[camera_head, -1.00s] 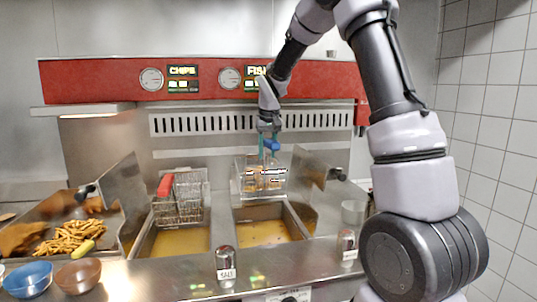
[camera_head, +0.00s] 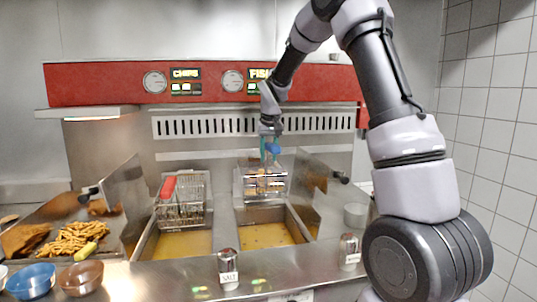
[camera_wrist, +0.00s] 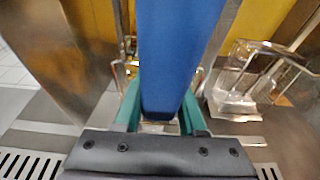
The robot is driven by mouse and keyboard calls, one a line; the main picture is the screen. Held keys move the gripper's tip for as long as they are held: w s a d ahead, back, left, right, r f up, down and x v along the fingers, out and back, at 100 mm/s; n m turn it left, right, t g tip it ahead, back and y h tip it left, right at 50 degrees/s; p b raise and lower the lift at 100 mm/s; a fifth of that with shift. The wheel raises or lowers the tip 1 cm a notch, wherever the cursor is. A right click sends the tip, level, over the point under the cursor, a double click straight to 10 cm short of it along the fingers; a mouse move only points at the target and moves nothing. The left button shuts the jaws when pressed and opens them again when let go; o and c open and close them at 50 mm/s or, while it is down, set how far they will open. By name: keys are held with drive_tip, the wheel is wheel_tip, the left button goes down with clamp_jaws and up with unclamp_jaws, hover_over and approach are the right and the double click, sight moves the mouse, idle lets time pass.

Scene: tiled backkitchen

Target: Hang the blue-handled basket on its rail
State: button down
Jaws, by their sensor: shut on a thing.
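My gripper (camera_head: 270,140) is shut on the blue handle (camera_head: 273,150) of a wire basket (camera_head: 263,186). The handle points upward. The basket hangs at the back of the right-hand fryer vat (camera_head: 245,212), above the oil, with golden-brown pieces inside. In the wrist view the blue handle (camera_wrist: 180,55) stands between my green fingertips (camera_wrist: 162,118) and hides most of the basket. The rail, and whether the basket touches it, cannot be made out.
A red-handled basket (camera_head: 181,212) stands at the left vat (camera_head: 152,240). Metal side panels (camera_head: 312,180) flank the vats. Shakers (camera_head: 228,270) and bowls (camera_head: 82,279) line the front counter. A tray of chips (camera_head: 78,238) lies at left.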

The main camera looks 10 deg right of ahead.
drive_tip(key=shift+f, duration=0.35)
drive_tip(key=shift+f, duration=1.55)
drive_tip(key=shift+f, duration=0.75)
drive_tip(key=shift+c, duration=2)
unclamp_jaws()
drive_tip(key=shift+f, duration=0.1)
